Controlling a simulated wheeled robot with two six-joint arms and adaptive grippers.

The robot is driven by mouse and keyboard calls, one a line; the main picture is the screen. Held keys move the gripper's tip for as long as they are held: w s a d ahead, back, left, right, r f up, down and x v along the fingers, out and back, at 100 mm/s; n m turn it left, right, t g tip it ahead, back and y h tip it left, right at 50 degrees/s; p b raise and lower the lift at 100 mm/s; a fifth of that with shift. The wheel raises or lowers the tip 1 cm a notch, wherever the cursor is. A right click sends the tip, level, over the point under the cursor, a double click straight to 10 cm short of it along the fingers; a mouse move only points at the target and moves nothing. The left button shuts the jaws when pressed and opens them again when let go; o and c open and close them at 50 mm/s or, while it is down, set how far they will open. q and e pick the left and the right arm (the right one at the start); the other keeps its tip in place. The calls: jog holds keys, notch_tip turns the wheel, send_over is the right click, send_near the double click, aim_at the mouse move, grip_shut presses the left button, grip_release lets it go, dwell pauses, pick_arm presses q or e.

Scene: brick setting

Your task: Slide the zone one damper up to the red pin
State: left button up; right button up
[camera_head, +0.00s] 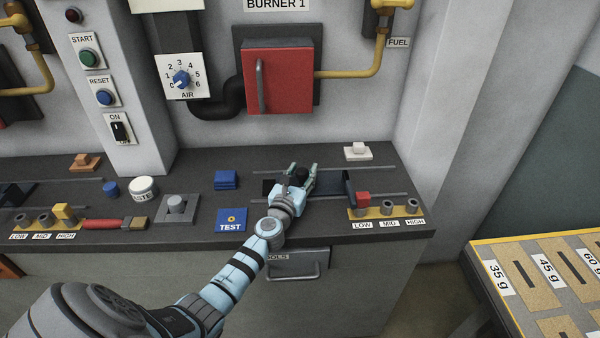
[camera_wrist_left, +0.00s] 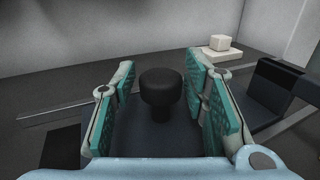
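The black knob (camera_head: 301,174) stands on a dark sliding damper plate (camera_head: 332,183) between two rails on the console under the BURNER 1 sign. The red pin (camera_head: 363,198) stands at the LOW end of a yellow strip with holes, just right of the plate's dark upright end piece (camera_head: 350,186). My left gripper (camera_head: 302,169) is open, with its fingers on either side of the knob. In the left wrist view the knob (camera_wrist_left: 160,92) sits between the teal finger pads (camera_wrist_left: 168,105), with a gap on both sides. My right gripper is not in view.
A white block (camera_head: 357,151) on a plate sits behind the rails. A blue TEST plate (camera_head: 231,220) and blue blocks (camera_head: 227,180) lie left of the gripper. A yellow pin (camera_head: 64,213) stands in another strip at far left. A drawer handle is below the console's front edge.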

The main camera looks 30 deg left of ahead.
pick_arm(q)
jog(key=v, duration=1.2)
